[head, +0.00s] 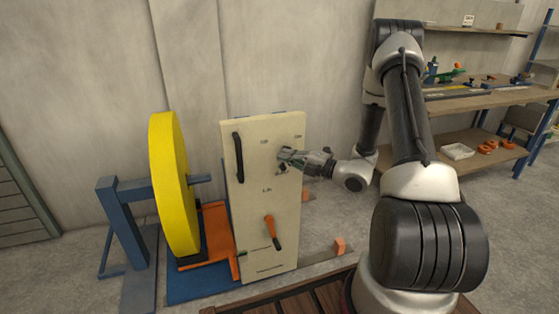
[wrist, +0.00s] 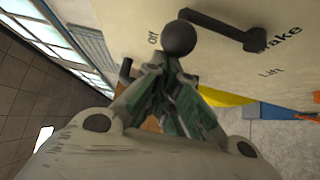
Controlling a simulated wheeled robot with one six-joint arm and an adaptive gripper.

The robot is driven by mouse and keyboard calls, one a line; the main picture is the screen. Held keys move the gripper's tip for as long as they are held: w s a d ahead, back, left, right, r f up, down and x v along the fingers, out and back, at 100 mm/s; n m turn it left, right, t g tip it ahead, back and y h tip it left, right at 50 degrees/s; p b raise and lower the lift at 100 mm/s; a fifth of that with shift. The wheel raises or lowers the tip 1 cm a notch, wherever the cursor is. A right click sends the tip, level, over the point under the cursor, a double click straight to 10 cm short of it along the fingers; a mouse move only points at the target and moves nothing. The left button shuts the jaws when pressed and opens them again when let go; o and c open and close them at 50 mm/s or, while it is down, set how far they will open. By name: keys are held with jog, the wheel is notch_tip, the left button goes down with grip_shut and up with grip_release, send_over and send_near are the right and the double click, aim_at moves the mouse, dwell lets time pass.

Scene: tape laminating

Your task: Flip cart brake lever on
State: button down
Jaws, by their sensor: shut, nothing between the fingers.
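The cream panel of the cart (head: 252,205) stands upright in the middle of the head view. The brake lever is dark, with a round black knob (wrist: 180,38), and its bar runs right to a mount beside the word "Brake" in the wrist view. The knob lies on the side of the printed "Off". My gripper (head: 287,158) is at the panel's upper right and hides most of the lever in the head view. In the wrist view my fingers (wrist: 162,62) are shut and empty, with their tips right at the knob; I cannot tell whether they touch it.
A black grab handle (head: 238,158) is at the panel's upper left. An orange-handled lever (head: 273,232) sits lower, below "Lift". A yellow wheel (head: 172,185) on a blue stand (head: 121,190) is to the left. Wooden shelves (head: 470,100) stand at the right.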

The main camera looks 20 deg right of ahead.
jog(key=shift+d+f, duration=0.2)
jog(key=shift+d, duration=1.15)
jog(key=shift+d+f, duration=0.2)
jog(key=shift+d, duration=1.1)
jog(key=shift+d, duration=0.15)
